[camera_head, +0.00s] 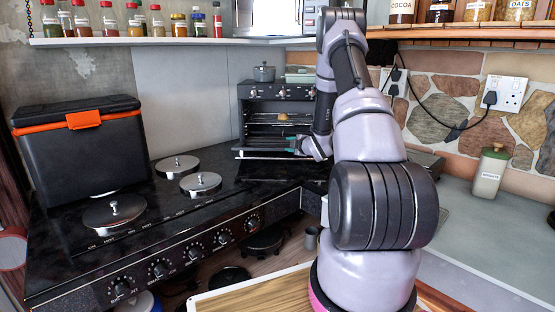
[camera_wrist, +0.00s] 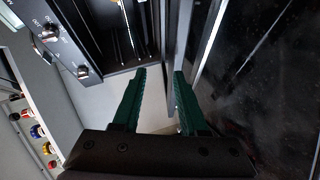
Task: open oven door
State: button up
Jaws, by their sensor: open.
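The small black oven (camera_head: 241,118) stands at the back corner of the dark counter. Its front is uncovered, showing racks and a small brown item (camera_head: 283,116) inside. The oven door (camera_head: 262,154) is folded down, close to level, in front of the opening. My gripper (camera_head: 294,147) is at the door's right part, its teal fingers pointing left. In the wrist view my gripper (camera_wrist: 158,72) has its fingers apart with nothing clearly between them. The door (camera_wrist: 205,45) runs close beside the right finger; I cannot tell if they touch. The knobbed oven front (camera_wrist: 65,50) is at upper left.
A black box with an orange-trimmed lid (camera_head: 85,145) and lidded hotplates (camera_head: 200,183) are on the left counter. A small pot (camera_head: 264,73) sits on the oven. A spice shelf (camera_head: 160,41) hangs above. A pale bottle (camera_head: 490,172) stands on the right counter.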

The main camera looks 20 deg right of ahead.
aim_at(283, 159)
jog(key=f+n, duration=0.1)
jog(key=f, duration=0.1)
jog(key=f+n+y, duration=0.1)
jog(key=f, duration=0.1)
jog(key=s+f, duration=0.1)
jog(key=f, duration=0.2)
jog(key=shift+a+f+n+t+y, duration=0.1)
jog(key=shift+n+t+y, duration=0.3)
jog(key=shift+f, duration=0.15)
jog(key=x, duration=1)
jog(key=shift+w, duration=0.3)
grip_shut()
